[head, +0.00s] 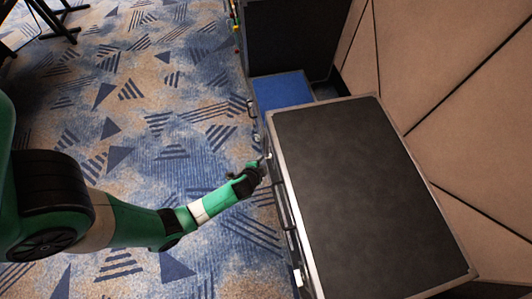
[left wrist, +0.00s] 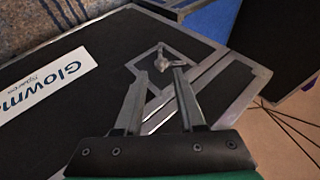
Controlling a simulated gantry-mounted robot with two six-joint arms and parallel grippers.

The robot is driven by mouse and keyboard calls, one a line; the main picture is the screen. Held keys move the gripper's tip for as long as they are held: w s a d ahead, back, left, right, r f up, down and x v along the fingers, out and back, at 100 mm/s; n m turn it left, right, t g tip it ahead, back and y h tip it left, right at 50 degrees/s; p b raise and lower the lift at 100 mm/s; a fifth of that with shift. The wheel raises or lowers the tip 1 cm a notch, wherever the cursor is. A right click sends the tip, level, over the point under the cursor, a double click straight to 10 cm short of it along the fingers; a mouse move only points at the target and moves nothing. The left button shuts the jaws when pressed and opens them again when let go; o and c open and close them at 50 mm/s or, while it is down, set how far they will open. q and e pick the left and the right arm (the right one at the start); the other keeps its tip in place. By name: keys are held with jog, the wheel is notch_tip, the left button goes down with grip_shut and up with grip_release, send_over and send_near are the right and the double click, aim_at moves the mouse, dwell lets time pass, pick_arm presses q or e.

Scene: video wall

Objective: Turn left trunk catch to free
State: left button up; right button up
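A black trunk (head: 365,205) with silver metal edging stands at the right in the head view. Its left catch (left wrist: 161,60) is a small metal fitting in a recessed plate on the trunk's front, near a corner, in the left wrist view. In the head view it is mostly hidden by my gripper. My left gripper (head: 263,166) is at the trunk's front face, by the catch. In the left wrist view its fingers (left wrist: 159,73) are apart, with the catch just beyond the gap between the tips. I cannot tell whether they touch it. My right gripper is not in view.
Another catch (head: 298,277) and a dark handle (head: 284,205) sit along the trunk's front. A blue-topped case (head: 283,91) stands behind the trunk. A tan panelled wall (head: 450,80) is close on the right.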

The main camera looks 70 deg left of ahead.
aim_at(266, 158)
pick_arm(q)
jog(key=b+x, duration=0.4)
jog(key=x, duration=0.3)
jog(key=shift+a+f, duration=0.1)
jog(key=shift+f, duration=0.15)
jog(key=shift+a+r, duration=0.1)
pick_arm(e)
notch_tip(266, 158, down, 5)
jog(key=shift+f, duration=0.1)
pick_arm(q)
grip_shut()
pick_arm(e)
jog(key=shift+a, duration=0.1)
